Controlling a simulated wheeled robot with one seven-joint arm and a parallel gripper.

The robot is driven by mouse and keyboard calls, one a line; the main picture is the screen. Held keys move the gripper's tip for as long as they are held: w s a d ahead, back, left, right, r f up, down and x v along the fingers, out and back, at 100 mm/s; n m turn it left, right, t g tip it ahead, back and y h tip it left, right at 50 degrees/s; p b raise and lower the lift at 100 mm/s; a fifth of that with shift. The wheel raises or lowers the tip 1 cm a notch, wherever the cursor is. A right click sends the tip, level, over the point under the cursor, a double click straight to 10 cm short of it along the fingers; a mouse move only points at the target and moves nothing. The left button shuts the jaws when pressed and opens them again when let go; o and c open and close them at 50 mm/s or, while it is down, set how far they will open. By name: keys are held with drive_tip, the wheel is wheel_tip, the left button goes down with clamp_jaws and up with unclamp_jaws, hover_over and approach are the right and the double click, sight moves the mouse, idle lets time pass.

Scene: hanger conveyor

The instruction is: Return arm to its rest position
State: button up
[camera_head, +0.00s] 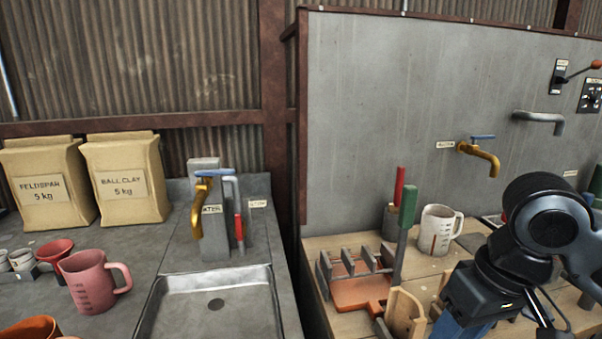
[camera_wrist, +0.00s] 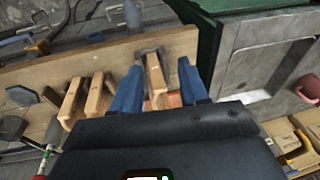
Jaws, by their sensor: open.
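My arm shows at the lower right of the head view, black and bent over the wooden bench (camera_head: 325,245). In the wrist view my gripper (camera_wrist: 160,72) is open, with its two blue fingers spread apart. A pale wooden piece with a grey end (camera_wrist: 154,70) shows between the fingers; I cannot tell how far below them it lies. In the head view only a blue part of the gripper shows at the bottom edge, and the fingertips are out of the frame.
The bench holds an orange-red rack (camera_head: 360,292) with grey uprights, a white measuring mug (camera_head: 436,229) and a green-handled post (camera_head: 405,225). A grey wall (camera_head: 390,110) with a brass tap (camera_head: 480,152) stands behind. A sink (camera_head: 205,300) and a pink mug (camera_head: 90,281) are at the left.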

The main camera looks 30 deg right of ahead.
drive_tip(key=w+a+r+m+t+y, duration=0.1)
drive_tip(key=w+a+r+t+y, duration=0.1)
drive_tip(key=w+a+r+t, duration=0.4)
drive_tip(key=w+a+r+m+t+y, duration=0.1)
drive_tip(key=w+a+r+t+y, duration=0.15)
drive_tip(key=a, duration=0.55)
drive_tip(key=w+a+r+m+t+y, duration=0.1)
drive_tip(key=w+a+r+t+y, duration=0.15)
drive_tip(key=w+a+t, duration=0.4)
drive_tip(key=s+f+m+g+h, duration=0.1)
drive_tip(key=s+f+m+h, duration=0.2)
drive_tip(key=s+f+h, duration=0.95)
drive_tip(key=s+d+f+n+y, duration=0.1)
drive_tip(key=s+d+n, duration=0.1)
drive_tip(key=s, duration=0.6)
drive_tip(key=s+d+f+n+y, duration=0.1)
drive_tip(key=s+d+n, duration=0.1)
drive_tip(key=s, duration=0.5)
drive_tip(key=s+d+f+n+g+y, duration=0.1)
drive_tip(key=s+n, duration=0.3)
drive_tip(key=s, duration=0.4)
drive_tip(key=shift+s+d+f+n+y, duration=0.35)
drive_tip(key=shift+d+y, duration=0.2)
drive_tip(key=shift+d, duration=0.35)
drive_tip(key=shift+d, duration=0.15)
